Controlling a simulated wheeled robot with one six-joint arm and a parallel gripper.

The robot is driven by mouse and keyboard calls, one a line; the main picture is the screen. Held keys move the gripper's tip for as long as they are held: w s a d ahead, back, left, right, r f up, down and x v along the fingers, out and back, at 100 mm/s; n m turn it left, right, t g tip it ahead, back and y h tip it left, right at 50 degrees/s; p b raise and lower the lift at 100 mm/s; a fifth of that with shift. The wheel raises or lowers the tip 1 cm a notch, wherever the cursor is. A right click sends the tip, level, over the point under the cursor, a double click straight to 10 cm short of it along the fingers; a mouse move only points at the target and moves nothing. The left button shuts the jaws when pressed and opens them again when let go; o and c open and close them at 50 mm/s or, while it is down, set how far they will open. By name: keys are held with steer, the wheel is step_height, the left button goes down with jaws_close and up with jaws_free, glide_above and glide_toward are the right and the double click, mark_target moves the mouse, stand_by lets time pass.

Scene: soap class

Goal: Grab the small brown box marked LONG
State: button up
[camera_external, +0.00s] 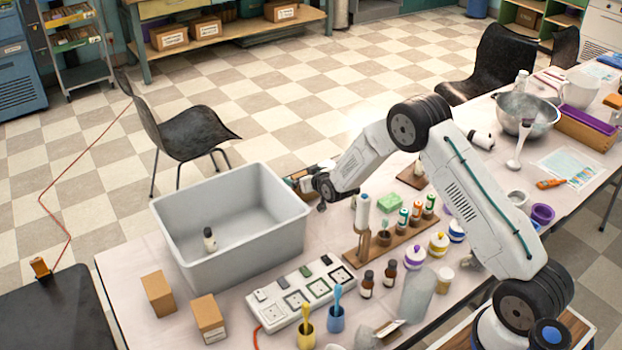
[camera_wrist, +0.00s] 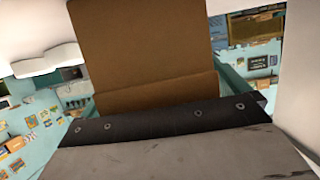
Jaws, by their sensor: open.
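Two small brown boxes stand upright on the near left of the table in the external view: one by the grey bin's corner (camera_external: 158,294), and one nearer the camera (camera_external: 208,319) with small, unreadable print on its front. I cannot tell which is marked LONG. My gripper (camera_external: 306,183) is at the bin's right rim, well away from both boxes; it is open, though its fingers are small and partly hidden. In the wrist view a plain brown surface with a crease (camera_wrist: 145,50) fills the upper middle, close to the camera; I cannot tell what it belongs to.
A wooden rack (camera_external: 395,237) and brown bottles (camera_external: 367,284) stand below my arm.

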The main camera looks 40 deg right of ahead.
steer(key=c, duration=1)
steer(key=shift+o, duration=0.2)
steer(key=shift+r, duration=0.15)
